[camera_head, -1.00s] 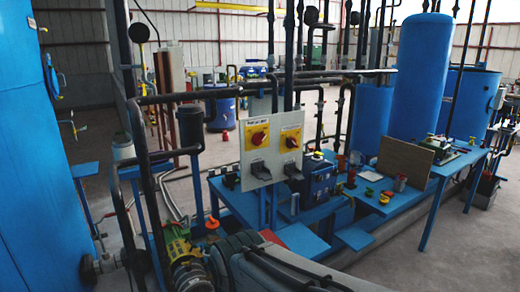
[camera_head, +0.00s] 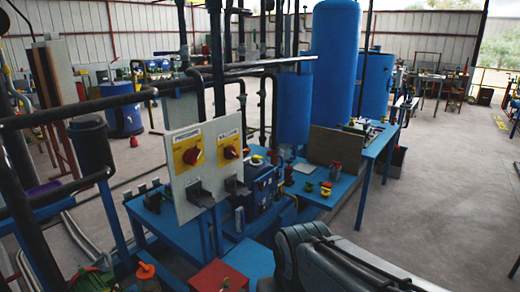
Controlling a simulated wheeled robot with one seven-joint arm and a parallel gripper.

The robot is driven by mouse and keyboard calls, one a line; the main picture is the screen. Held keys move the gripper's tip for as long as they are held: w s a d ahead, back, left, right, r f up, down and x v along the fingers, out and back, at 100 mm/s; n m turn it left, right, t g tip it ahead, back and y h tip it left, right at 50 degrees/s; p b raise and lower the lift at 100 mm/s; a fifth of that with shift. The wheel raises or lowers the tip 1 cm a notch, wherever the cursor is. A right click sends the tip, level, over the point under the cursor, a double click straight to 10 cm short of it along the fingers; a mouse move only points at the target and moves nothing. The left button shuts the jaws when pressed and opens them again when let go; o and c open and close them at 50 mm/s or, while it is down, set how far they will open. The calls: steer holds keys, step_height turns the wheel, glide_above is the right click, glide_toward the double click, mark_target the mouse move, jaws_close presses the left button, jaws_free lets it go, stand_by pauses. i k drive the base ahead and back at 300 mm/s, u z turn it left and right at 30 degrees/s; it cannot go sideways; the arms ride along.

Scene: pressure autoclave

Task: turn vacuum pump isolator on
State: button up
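A pale upright panel (camera_head: 205,166) stands on the blue bench, left of the middle. It carries two red rotary isolator switches on yellow plates, side by side. The left isolator (camera_head: 193,156) and the right isolator (camera_head: 231,152) each have a small label above. The knob angles are hard to judge. A dark grey box sits below each switch. Part of my arm shows at the bottom right, in front of the bench; my gripper is not in view.
The blue bench (camera_head: 160,226) also holds a dark blue battery-like unit (camera_head: 262,189) and small coloured valves. Black pipes (camera_head: 100,106) cross at the left, near the panel. Tall blue tanks (camera_head: 333,65) stand behind. The floor at the right (camera_head: 445,190) is clear.

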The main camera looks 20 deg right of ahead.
mark_target(230, 152)
steer(key=z, duration=0.2)
steer(key=i, duration=1)
steer(key=u, duration=0.25)
